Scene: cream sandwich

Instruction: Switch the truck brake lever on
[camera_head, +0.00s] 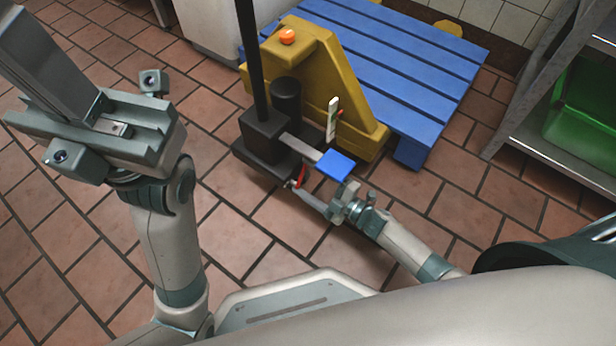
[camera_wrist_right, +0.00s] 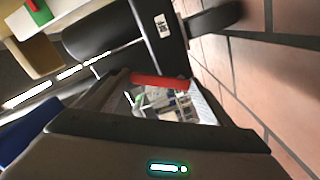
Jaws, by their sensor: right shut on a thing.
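A small red lever (camera_head: 301,176) sits low at the front of the yellow pallet truck (camera_head: 318,82), beside its black base (camera_head: 262,158). I take it as the brake lever. My right gripper (camera_head: 294,186) is shut on it, reaching in from the lower right. In the right wrist view the red lever (camera_wrist_right: 160,81) lies across the fingertips, partly hidden by them. My left gripper (camera_head: 28,40) is raised at the upper left, away from the truck. Its finger gap is not clear.
A blue pedal (camera_head: 336,165) juts from the truck just above my right gripper. A blue pallet (camera_head: 405,70) lies behind the truck. A metal shelf (camera_head: 560,160) with a green crate (camera_head: 585,110) stands at right. The tiled floor in front is clear.

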